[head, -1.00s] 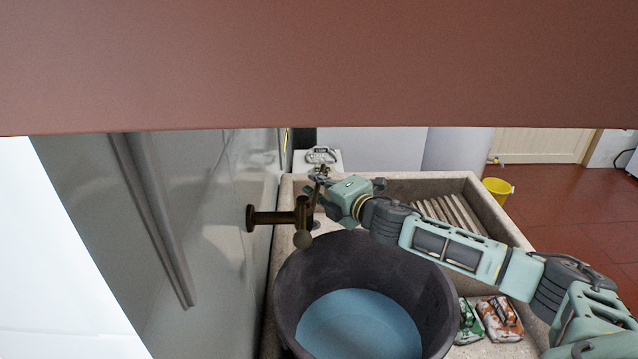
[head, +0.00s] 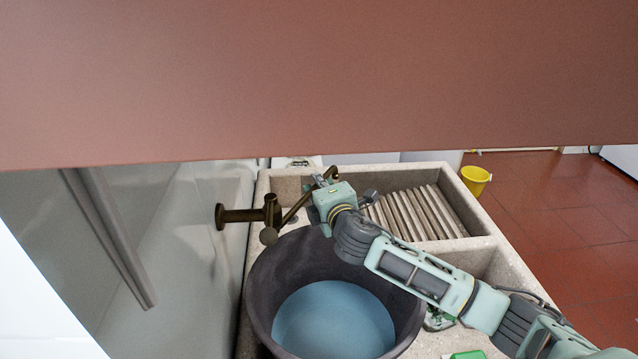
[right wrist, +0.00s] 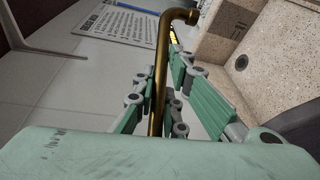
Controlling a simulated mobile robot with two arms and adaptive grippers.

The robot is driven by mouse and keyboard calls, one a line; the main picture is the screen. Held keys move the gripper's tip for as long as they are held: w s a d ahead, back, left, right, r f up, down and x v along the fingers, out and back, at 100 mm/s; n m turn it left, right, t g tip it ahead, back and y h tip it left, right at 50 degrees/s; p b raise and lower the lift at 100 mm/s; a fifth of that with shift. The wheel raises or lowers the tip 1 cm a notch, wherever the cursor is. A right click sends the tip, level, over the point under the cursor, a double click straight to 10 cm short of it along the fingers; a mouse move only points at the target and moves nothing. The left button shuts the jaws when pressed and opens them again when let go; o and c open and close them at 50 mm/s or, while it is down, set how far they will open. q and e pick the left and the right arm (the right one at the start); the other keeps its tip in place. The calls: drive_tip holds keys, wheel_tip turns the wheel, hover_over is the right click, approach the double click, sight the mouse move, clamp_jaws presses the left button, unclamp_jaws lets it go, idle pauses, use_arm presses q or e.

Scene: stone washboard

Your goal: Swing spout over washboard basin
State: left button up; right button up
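The dark brass tap (head: 248,215) sticks out from the wall at the left of the stone sink. Its spout (head: 297,208) slants away to the right, its tip near the left end of the ribbed washboard basin (head: 425,214). My right gripper (head: 322,182) is at the spout's outer part. In the right wrist view the spout (right wrist: 161,75) runs between the two spread fingers (right wrist: 160,98), its bent end beyond them. The fingers look open around it; contact is unclear. My left gripper is not in view.
A dark tub (head: 260,290) with blue water stands in the near basin, below the tap and my right arm. A green packet (head: 437,319) lies right of it. A yellow bucket (head: 475,180) stands on the red floor. A reddish-brown surface covers the upper head view.

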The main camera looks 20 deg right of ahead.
drive_tip(key=o, duration=0.4)
drive_tip(key=shift+w+a, duration=0.1)
drive_tip(key=s, duration=0.4)
drive_tip(key=s+r, duration=0.1)
drive_tip(key=s, duration=0.3)
drive_tip(key=s+a, duration=0.1)
drive_tip(key=s, duration=0.3)
drive_tip(key=shift+a+r, duration=0.1)
drive_tip(key=shift+r, duration=0.25)
